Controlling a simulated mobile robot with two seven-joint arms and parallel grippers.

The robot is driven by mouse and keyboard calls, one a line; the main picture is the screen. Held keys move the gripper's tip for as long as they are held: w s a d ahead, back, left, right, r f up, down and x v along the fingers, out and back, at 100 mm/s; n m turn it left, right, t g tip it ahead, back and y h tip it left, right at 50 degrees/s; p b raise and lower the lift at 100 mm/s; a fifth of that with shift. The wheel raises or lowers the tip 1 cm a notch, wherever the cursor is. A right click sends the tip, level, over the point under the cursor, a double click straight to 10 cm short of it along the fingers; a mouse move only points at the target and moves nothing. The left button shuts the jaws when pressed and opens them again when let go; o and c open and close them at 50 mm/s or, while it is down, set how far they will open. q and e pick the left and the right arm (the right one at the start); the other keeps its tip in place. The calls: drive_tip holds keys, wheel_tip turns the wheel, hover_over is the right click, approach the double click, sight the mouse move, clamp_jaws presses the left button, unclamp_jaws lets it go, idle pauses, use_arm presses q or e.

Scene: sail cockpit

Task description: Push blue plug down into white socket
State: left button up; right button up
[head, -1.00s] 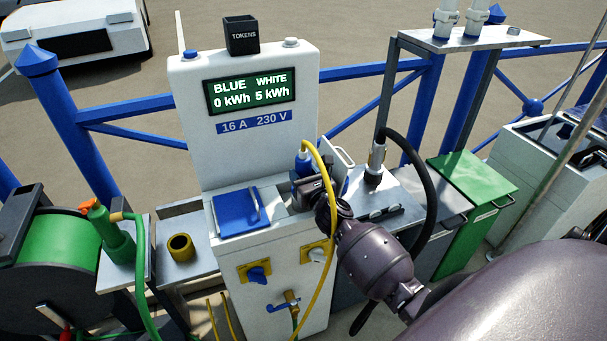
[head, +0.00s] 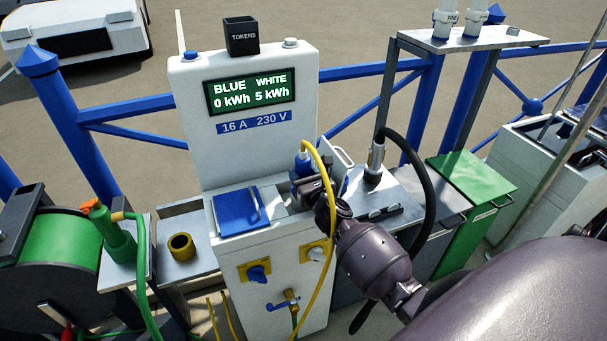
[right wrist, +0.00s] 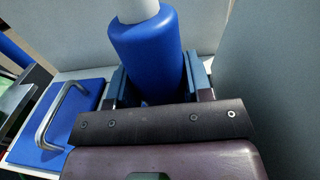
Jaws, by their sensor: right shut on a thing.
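The blue plug (head: 303,162) stands upright at the right side of the pedestal top, with a yellow cable rising from it and looping down in front. It also shows in the right wrist view (right wrist: 146,50), its blue body between the two fingers. My right gripper (head: 305,183) is shut on the plug, and its fingers show on both sides of it in the right wrist view (right wrist: 150,85). The white socket is hidden beneath the plug and gripper, so I cannot tell how deep the plug sits. My left gripper is not in view.
A closed blue lid (head: 238,211) with a metal handle lies left of the plug. A raised white lid (head: 334,160) stands just right of it. The display (head: 250,92) reads BLUE 0 kWh, WHITE 5 kWh. A black cable (head: 431,190) arches at the right.

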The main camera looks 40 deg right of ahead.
idle(0.5)
drive_tip(key=shift+f+b, duration=0.45)
drive_tip(key=shift+f, duration=0.1)
drive_tip(key=o, duration=0.8)
drive_tip(key=shift+o, duration=0.2)
drive_tip(key=shift+s+a+p, duration=0.15)
drive_tip(key=shift+s+p, duration=0.3)
drive_tip(key=shift+s, duration=0.6)
drive_tip(key=s+a+p, duration=0.1)
drive_tip(key=s, duration=0.7)
drive_tip(key=shift+s+a+p, duration=0.25)
drive_tip(key=shift+s+p, duration=0.1)
